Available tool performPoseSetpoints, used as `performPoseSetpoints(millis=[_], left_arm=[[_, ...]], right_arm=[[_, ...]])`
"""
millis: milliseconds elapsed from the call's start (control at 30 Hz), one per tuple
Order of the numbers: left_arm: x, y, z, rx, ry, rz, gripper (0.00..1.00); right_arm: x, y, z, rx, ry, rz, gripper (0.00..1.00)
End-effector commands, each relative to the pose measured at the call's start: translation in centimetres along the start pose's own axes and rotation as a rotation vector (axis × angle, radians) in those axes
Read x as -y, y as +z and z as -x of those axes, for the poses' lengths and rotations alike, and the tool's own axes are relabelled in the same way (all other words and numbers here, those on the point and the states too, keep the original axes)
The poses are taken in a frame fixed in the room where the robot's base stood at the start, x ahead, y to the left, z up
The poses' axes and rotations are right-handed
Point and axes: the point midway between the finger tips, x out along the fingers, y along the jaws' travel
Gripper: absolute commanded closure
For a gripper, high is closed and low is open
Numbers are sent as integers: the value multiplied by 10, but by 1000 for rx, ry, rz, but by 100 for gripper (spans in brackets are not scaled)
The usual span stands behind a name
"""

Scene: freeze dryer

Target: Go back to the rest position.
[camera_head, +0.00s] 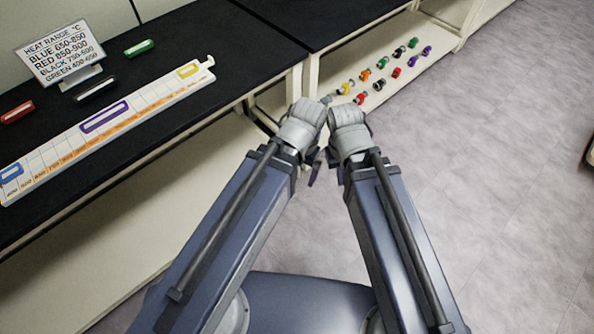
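Both my arms reach forward from the bottom of the head view, folded close together in front of the bench. My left gripper (305,122) and my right gripper (349,130) are side by side near the bench's front corner. Their grey wrists cover most of the fingers, so I cannot tell whether either is open or shut. I see no object held in either one. A small dark part shows just below and between the two wrists.
A black-topped bench (190,45) stands at left and back. On it are a white scale board (140,118), a heat range sign (60,52) and coloured blocks, including a green one (139,47). Several coloured knobs (381,62) sit on a lower panel.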

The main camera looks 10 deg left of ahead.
Motion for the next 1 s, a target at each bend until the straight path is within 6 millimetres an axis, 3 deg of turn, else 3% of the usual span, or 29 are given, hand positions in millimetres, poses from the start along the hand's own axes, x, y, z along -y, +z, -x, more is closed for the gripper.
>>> performPoseSetpoints(millis=[367,733,1000], left_arm=[[-2,2,3,5,6,14,0],[5,5,67,4,6,13,0],[5,5,70,4,6,13,0]], right_arm=[[0,0,3,0,0,0,100],[-6,4,66,0,0,0,100],[-7,4,70,0,0,0,100]])
